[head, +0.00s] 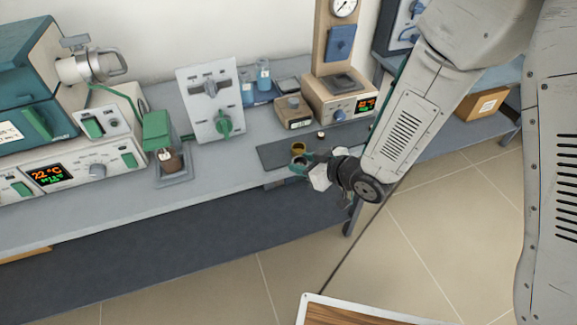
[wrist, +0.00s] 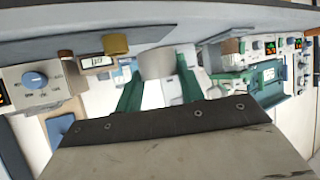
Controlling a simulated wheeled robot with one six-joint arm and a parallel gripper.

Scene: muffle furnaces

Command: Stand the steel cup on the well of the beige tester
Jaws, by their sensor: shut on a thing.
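The steel cup (wrist: 157,64) is a plain grey cylinder between the two green fingers of my gripper (wrist: 159,82) in the wrist view. My gripper is shut on it. In the head view my gripper (head: 308,167) is over the front edge of the bench, and the cup (head: 299,160) is small and partly hidden there. The beige tester (head: 322,97) stands behind and right of my gripper, with a tall column, gauge, blue panel and orange display. A dark square plate tops its base; the well itself is not clear. Its blue-knobbed front (wrist: 50,88) shows in the wrist view.
A brass cup (head: 298,147) stands on the dark mat (head: 272,155) close behind my gripper. A small pale piece (head: 321,134) is to its right. A small beige box with a display (head: 293,113) stands left of the tester. A grey switch panel (head: 207,95) is farther left.

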